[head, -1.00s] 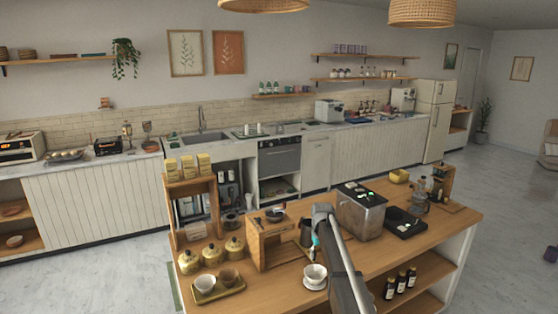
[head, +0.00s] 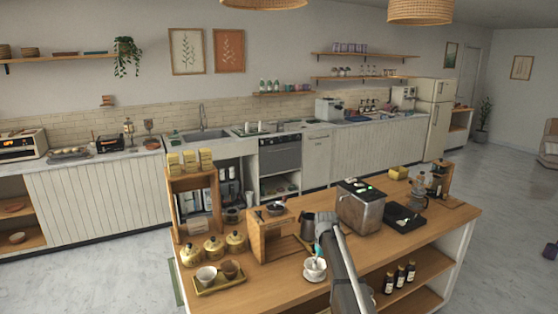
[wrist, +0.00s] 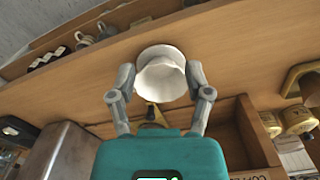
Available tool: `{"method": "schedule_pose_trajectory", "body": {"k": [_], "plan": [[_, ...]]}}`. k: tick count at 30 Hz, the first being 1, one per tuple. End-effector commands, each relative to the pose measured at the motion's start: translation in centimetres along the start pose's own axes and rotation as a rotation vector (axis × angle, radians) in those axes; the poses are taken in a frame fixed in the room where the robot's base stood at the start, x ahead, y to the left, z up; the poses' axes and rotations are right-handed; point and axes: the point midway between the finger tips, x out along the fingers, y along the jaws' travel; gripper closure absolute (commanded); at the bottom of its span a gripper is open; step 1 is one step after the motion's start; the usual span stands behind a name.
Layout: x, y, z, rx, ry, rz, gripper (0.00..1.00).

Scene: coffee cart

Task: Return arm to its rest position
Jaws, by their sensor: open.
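A white dripper-like cup (head: 315,274) with a wide rim or saucer stands on the wooden cart top (head: 285,275), near its front edge. My gripper (head: 318,256) is right above and beside it, and my arm comes up from the bottom of the head view. In the wrist view my gripper (wrist: 160,82) has its two fingers apart, one on each side of the white cup (wrist: 160,55). I cannot tell whether either finger touches it. The gripper's lower parts are hard to make out in the head view.
A wooden stand (head: 265,236) is close on the left, with a tray (head: 222,287) of cups and several yellow canisters (head: 214,248) beyond. A dark pitcher (head: 307,226) and a steel grinder-like machine (head: 360,207) stand behind.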

Motion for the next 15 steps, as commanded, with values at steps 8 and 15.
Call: {"method": "schedule_pose_trajectory", "body": {"k": [8,15], "plan": [[2.4,-1.0,7.8,0.04,0.0,0.0,0.35],[5.0,-2.3,16.9,0.093,0.0,0.0,0.35]]}}
